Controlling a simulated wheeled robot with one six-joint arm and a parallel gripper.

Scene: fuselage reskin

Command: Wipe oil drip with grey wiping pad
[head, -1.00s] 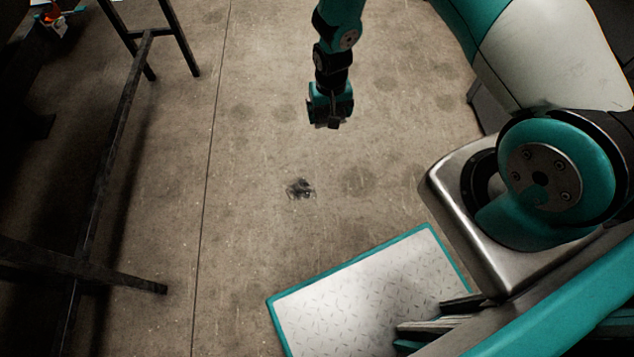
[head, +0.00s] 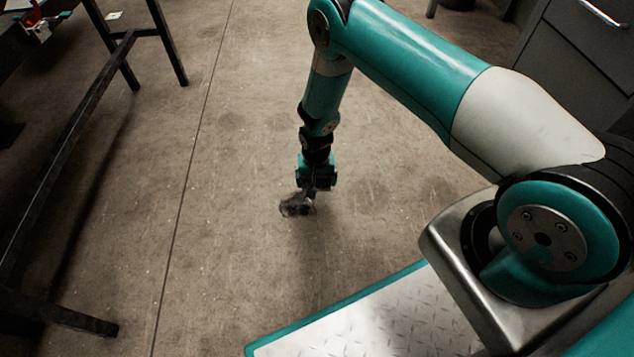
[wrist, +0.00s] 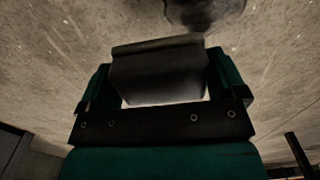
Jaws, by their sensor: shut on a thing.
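The oil drip is a dark, glossy spot (head: 292,208) on the concrete floor in the head view. In the wrist view the dark spot (wrist: 205,10) shows at the top edge, just beyond the pad. My gripper (head: 313,190) points down, low over the floor at the right edge of the spot. It is shut on the grey wiping pad (wrist: 158,75), which fills the space between the fingers in the wrist view. In the head view the pad is small and mostly hidden. I cannot tell whether it touches the floor.
A dark metal stand (head: 75,115) runs along the left. Grey drawers (head: 585,45) stand at the upper right. My base's plate is at the bottom. The concrete floor (head: 240,120) around the spot is clear.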

